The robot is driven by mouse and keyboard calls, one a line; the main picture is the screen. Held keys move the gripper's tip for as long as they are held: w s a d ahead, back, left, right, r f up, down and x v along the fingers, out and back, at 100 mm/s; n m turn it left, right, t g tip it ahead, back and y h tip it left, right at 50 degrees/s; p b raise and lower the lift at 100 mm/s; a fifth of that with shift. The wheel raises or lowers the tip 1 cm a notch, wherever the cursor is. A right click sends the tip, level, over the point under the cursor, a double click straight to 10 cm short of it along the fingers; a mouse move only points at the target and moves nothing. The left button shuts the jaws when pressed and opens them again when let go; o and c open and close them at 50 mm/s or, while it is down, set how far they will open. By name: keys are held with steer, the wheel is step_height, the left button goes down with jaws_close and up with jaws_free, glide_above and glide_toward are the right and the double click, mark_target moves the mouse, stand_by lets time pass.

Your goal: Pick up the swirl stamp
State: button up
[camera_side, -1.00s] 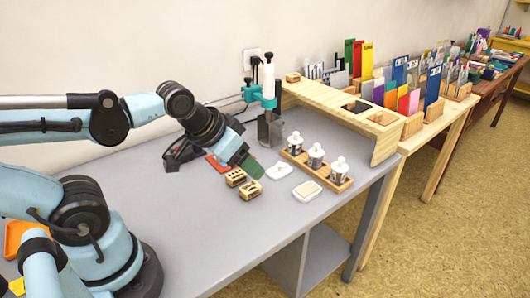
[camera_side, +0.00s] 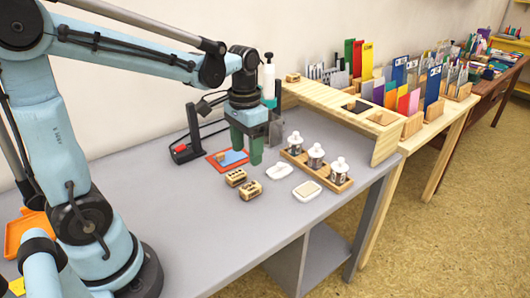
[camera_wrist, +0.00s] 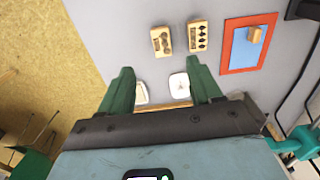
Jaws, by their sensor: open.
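Two wooden stamp blocks lie side by side on the grey table. The nearer one (camera_side: 250,189) shows rounded dark marks in the wrist view (camera_wrist: 161,41). The farther one (camera_side: 236,177) shows diamond-like marks there (camera_wrist: 198,36). A third small wooden block (camera_wrist: 254,34) sits on a blue pad in a red-rimmed tray (camera_wrist: 224,50). I cannot clearly tell which one bears the swirl. My gripper (camera_side: 246,152) points down with its green fingers apart, empty, above the table behind the two blocks. In the wrist view, the fingers (camera_wrist: 160,66) lie below the blocks, touching none.
Two white dishes, one (camera_side: 279,171) and another (camera_side: 307,190), lie right of the blocks. A wooden rack (camera_side: 322,170) holds several lidded jars. A black stand (camera_side: 184,152) is left of the red tray. The front table area is clear.

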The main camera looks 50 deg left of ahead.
mark_target(249, 188)
steer(key=shift+w+a+f, duration=0.1)
steer(key=shift+f, duration=5.6)
steer(key=c, duration=1.1)
steer(key=shift+r, duration=0.15)
steer(key=shift+r, duration=0.6)
step_height(249, 188, up, 3)
steer(key=shift+f, duration=0.15)
steer(key=s+d+r, duration=0.1)
steer(key=d+r, duration=0.1)
steer(key=d, duration=0.1)
steer(key=s+d+r, duration=0.1)
steer(key=d+r, duration=0.1)
steer(key=d, duration=0.2)
steer(key=s+d+r, duration=0.2)
steer(key=d, duration=0.2)
steer(key=shift+s+r, duration=0.1)
steer(key=shift+r, duration=0.3)
